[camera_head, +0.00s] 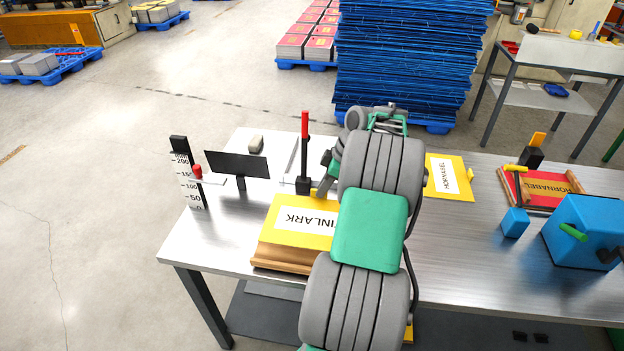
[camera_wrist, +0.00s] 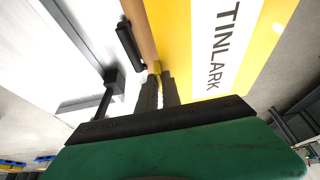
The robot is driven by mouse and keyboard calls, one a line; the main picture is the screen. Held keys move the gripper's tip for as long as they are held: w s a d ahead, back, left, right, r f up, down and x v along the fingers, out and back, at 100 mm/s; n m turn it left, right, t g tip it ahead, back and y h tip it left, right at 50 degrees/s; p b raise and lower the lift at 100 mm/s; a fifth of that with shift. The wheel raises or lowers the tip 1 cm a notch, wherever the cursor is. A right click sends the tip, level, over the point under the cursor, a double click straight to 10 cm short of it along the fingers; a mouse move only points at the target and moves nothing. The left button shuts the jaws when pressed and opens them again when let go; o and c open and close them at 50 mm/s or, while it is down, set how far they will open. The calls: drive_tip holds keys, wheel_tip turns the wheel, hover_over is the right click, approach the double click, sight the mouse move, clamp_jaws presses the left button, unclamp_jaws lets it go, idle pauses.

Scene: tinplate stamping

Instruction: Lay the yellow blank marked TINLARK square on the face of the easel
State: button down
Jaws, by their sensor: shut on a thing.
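The yellow blank marked TINLARK (camera_head: 283,238) lies over the sloping face of the wooden easel (camera_head: 283,260), its near edge above the wooden ledge. My arm hides its right part. In the wrist view the blank (camera_wrist: 262,58) fills the upper right, and a brown strip of the easel (camera_wrist: 138,20) shows along its left edge, roughly parallel. My gripper (camera_wrist: 160,76) is shut on a small yellow tab (camera_wrist: 155,67) at the blank's edge. In the head view my arm mostly hides the gripper. I cannot tell whether the blank rests fully flat.
A red-handled post (camera_head: 304,150), a black plate on a stand (camera_head: 238,165) and a height scale (camera_head: 186,175) stand left of and behind the easel.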

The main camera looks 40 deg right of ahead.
sight(326, 199)
drive_tip(key=shift+s+f+b, duration=0.25)
drive_tip(key=shift+f+b, duration=0.2)
drive_tip(key=shift+f, duration=0.1)
wheel_tip(326, 199, down, 6)
drive_tip(key=b, duration=0.4)
drive_tip(key=shift+w+r, duration=0.1)
drive_tip(key=shift+r, duration=0.15)
drive_tip(key=shift+f+b, duration=0.5)
drive_tip(key=shift+f, duration=0.1)
drive_tip(key=c, duration=2)
unclamp_jaws()
drive_tip(key=o, duration=0.5)
drive_tip(key=shift+o, duration=0.2)
drive_tip(key=v, duration=0.7)
drive_tip(key=shift+r+p, duration=0.35)
